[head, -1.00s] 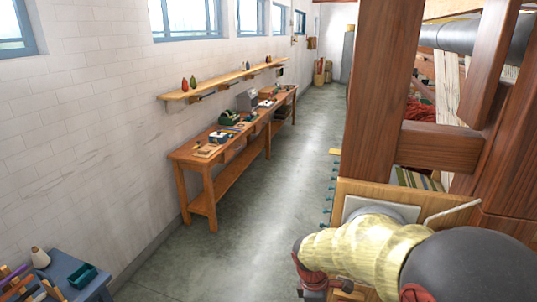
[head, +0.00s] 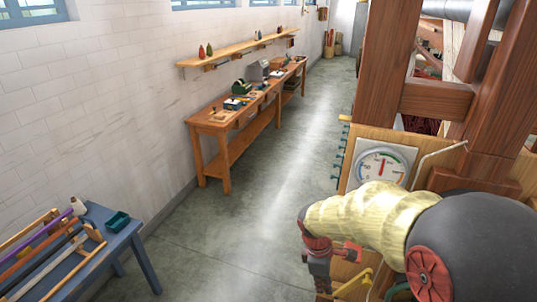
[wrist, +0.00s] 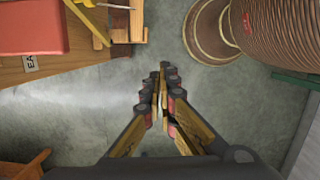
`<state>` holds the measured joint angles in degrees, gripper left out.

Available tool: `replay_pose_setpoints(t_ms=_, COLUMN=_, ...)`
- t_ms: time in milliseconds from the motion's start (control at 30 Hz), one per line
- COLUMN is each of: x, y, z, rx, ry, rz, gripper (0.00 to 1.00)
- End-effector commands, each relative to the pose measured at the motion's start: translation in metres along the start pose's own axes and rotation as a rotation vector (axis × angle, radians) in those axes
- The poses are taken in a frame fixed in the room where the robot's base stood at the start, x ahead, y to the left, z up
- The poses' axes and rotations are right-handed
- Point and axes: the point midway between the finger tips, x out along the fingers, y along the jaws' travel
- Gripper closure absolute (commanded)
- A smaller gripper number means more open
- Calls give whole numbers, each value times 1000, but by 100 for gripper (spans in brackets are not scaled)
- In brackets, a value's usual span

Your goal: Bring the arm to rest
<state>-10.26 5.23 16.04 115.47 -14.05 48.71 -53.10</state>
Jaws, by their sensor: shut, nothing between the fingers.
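My gripper (wrist: 164,85) is in the wrist view, its two dark fingers with wood-coloured sides closed together at the tips. Nothing is between them, and they hang over bare grey floor. In the head view my arm, with a pale yellow sleeve and a dark round joint, is folded in at the lower right. The fingers cannot be made out clearly there. No wool is in my grip.
A wooden frame (head: 375,85) with a dial gauge (head: 382,167) stands close beyond my arm. A blue table (head: 130,243) is lower left, a long workbench (head: 208,128) along the wall. In the wrist view, a ribbed brown cylinder (wrist: 285,35) is upper right. The aisle floor (head: 270,200) is clear.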

Motion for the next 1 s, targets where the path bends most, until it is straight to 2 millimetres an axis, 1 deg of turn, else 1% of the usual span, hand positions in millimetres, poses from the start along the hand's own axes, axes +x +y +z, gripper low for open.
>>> replay_pose_setpoints(t_ms=167, x=2, y=-3, z=0, rx=107, ry=1, rz=-10, gripper=100)
replay_pose_setpoints(t_ms=367, x=7, y=-22, z=3, rx=274, ry=-4, rz=-48, gripper=100)
replay_pose_setpoints(t_ms=467, x=2, y=-33, z=6, rx=380, ry=4, rz=-56, gripper=100)
replay_pose_setpoints(t_ms=733, x=-30, y=-64, z=24, rx=705, ry=74, rz=-49, gripper=100)
replay_pose_setpoints(t_ms=1000, x=-74, y=-102, z=52, rx=1044, ry=228, rz=-13, gripper=100)
